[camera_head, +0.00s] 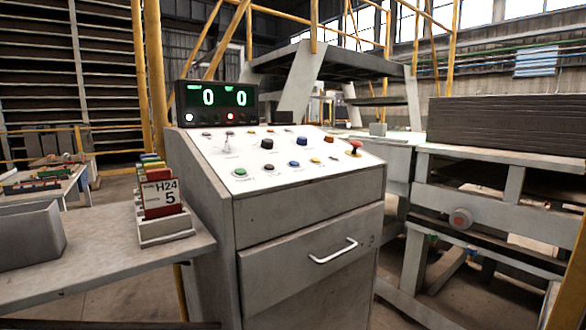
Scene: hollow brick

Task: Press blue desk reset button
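A grey control desk (305,212) stands in the middle of the view, with a sloped white panel (222,167) full of small buttons. A blue button (293,164) sits in the front part of the panel, near its middle. A second, larger-looking blue button (302,141) sits a little further back. Any labels are too small to read, so I cannot tell which one is marked reset. Neither of my grippers is in view, and nothing covers either blue button.
A red mushroom button (354,147) is at the panel's right, a black knob (267,143) near its middle and a green button (240,172) front left. A display (217,98) reading 0 0 stands behind. A side shelf (95,262) holds a card box (165,226).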

